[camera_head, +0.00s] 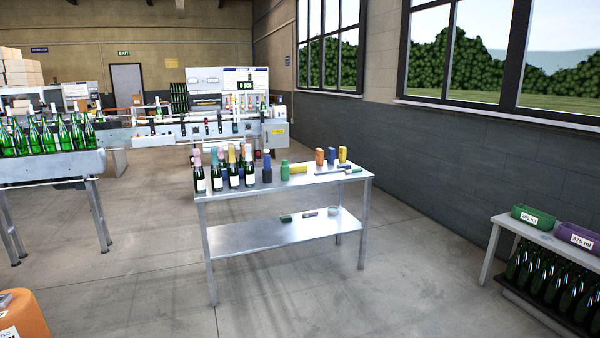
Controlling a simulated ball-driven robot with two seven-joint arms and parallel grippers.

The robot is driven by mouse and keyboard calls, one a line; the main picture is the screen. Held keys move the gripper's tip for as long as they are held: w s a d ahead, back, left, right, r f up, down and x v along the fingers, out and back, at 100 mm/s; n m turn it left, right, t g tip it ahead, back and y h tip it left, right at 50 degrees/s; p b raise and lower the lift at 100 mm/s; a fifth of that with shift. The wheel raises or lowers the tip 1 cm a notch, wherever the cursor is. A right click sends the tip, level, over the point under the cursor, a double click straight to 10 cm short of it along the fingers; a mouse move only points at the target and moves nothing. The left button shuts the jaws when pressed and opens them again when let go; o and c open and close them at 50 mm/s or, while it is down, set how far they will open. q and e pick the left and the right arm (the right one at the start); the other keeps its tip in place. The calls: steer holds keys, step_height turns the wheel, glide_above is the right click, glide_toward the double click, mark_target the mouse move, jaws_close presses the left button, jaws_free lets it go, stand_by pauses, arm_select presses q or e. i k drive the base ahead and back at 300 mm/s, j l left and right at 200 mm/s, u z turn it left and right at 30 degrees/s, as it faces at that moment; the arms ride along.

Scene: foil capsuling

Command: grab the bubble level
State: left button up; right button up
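A metal worktable (240,190) stands in the middle of the view. A low yellow block (298,170) lies on its top beside a green bottle-shaped item (284,170); it may be the bubble level, but it is too small to be sure. Thin flat tools (326,170) lie to its right, and small items lie on the lower shelf (250,234); I cannot tell whether one of these is the level. Neither of my grippers is in view.
Foil-topped bottles (216,178) stand at the table's left, upright orange and yellow items (319,157) at its back. A conveyor with green bottles (45,165) is at left, a bottle rack (492,242) at right, an orange object (22,312) at lower left. Floor before the table is clear.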

mark_target(304, 168)
steer(key=i+z, duration=0.15)
steer(key=i, duration=3.65)
